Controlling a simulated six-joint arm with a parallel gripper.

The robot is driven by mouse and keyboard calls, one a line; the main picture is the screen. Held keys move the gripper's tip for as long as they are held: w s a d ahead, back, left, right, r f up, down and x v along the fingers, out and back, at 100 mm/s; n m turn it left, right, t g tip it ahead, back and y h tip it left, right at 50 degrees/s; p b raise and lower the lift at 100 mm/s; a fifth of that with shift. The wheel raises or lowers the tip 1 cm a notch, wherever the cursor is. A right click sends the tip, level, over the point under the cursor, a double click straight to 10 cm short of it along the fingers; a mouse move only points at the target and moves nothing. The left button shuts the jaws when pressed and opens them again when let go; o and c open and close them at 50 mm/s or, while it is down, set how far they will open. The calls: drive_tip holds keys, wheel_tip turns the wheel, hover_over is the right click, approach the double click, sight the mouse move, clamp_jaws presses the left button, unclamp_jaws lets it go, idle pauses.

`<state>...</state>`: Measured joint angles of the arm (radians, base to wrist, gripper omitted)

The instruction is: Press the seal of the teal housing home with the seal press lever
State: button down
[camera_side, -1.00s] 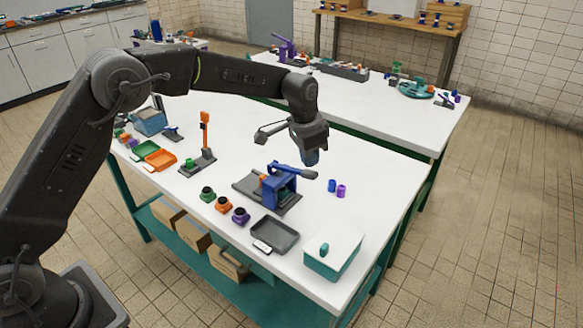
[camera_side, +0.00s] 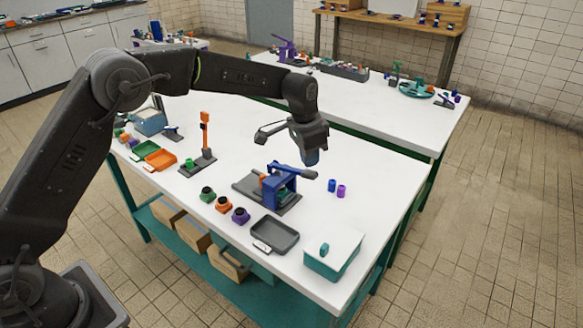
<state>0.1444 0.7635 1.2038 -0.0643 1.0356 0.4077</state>
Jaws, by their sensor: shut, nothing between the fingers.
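A blue lever press (camera_side: 282,186) stands on a dark grey base plate near the middle of the front table. Its lever (camera_side: 296,171) runs roughly level across the top, with a grey grip end at the right. A small teal part, perhaps the teal housing, shows inside the press frame, mostly hidden by it; its seal cannot be made out. My gripper (camera_side: 311,160) points down just above and behind the lever's grip end. It is shut and empty. I cannot tell from this view whether it touches the lever.
An orange-post stand (camera_side: 205,143) is at left. Blue and purple rings (camera_side: 341,191) lie right of the press.

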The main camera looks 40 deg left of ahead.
sight(307, 178)
drive_tip(key=shift+f, duration=0.1)
drive_tip(key=shift+s+f, duration=0.1)
drive_tip(key=shift+f, duration=4.15)
drive_tip(key=shift+r, duration=6.25)
